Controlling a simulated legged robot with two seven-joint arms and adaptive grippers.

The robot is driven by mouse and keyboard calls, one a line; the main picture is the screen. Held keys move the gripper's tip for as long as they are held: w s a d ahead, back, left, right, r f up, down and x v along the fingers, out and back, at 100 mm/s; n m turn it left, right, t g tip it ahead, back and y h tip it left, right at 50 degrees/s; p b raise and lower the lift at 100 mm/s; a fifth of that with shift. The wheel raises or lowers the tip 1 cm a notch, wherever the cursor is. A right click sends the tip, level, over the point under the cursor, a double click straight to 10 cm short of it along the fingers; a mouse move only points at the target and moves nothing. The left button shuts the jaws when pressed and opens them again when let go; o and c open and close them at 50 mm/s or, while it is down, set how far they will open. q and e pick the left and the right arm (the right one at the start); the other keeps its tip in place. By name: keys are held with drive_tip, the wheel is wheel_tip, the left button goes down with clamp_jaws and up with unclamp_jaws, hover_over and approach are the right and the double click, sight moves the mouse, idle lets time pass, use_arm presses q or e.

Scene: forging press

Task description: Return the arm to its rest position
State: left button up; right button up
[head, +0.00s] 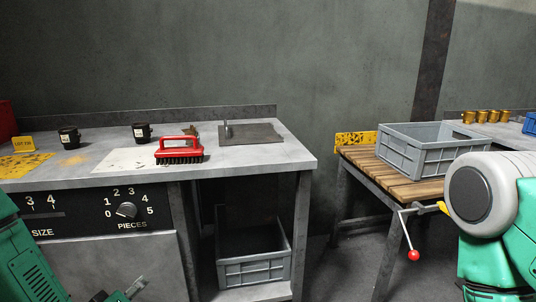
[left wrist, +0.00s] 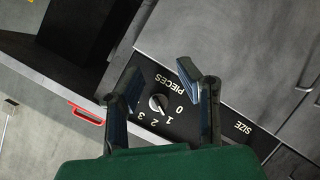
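My left gripper (head: 124,293) shows at the bottom left of the head view, low in front of the bench and only partly in frame. In the left wrist view my left gripper (left wrist: 163,74) is open, with its two dark fingers apart and nothing between the tips. The black PIECES knob (head: 126,210) sits on the dial panel, marked 0 to 5. In the wrist view the knob (left wrist: 158,103) shows between the fingers, apart from them as far as I can tell. My right arm shows at the right; its gripper is out of view.
The bench (head: 240,155) holds a red brush (head: 179,149), two black cups and a metal plate (head: 251,134). A grey crate (head: 254,268) stands below. Another grey crate (head: 433,148) stands on a wooden-topped table, near a red-balled lever (head: 413,255).

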use_arm(q)
drive_tip(key=s+d+f+m+g+h+p, duration=0.1)
drive_tip(key=s+d+f+m+g, duration=0.2)
drive_tip(key=s, duration=0.3)
drive_tip(key=s+d+f+m+g+h+p, duration=0.1)
drive_tip(key=s+d+f+m+g+p, duration=0.15)
drive_tip(key=s, duration=0.25)
drive_tip(key=s+f+m+g+y+p, duration=0.1)
drive_tip(key=s+m+g, duration=0.4)
drive_tip(key=s, duration=1.5)
drive_tip(key=shift+a+f+g+y+p, duration=0.35)
drive_tip(key=shift+g+p, duration=0.2)
drive_tip(key=shift+g, duration=0.7)
